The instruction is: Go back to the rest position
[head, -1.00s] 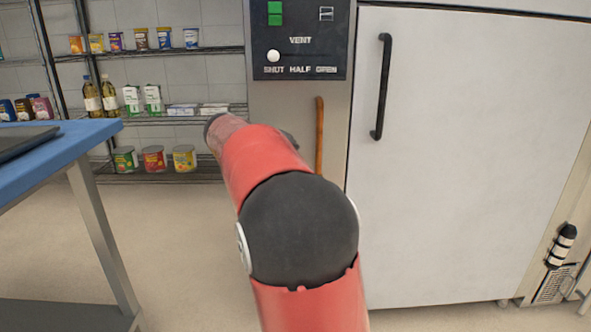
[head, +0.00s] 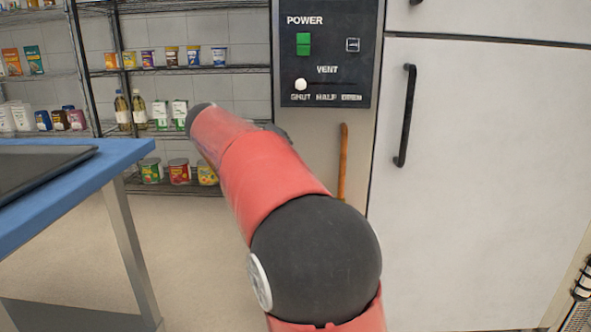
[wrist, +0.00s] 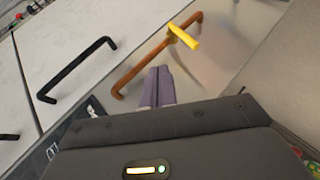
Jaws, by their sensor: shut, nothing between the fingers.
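My gripper (wrist: 158,87) shows in the wrist view as two grey-purple fingers pressed together with nothing between them. The fingertips point toward a brown bar handle (wrist: 140,72) on the oven front; I cannot tell whether they touch it. In the head view my red and black arm reaches up and to the left, and the gripper itself is hidden. The brown handle (head: 343,165) hangs upright on the grey panel just right of the arm.
A black control panel (head: 326,60) sits above the brown handle. A white door with a black handle (head: 404,115) stands at right. A blue-topped table (head: 125,155) is at left, with stocked shelves (head: 170,69) behind. A yellow piece (wrist: 184,37) is by the brown handle. Floor between is clear.

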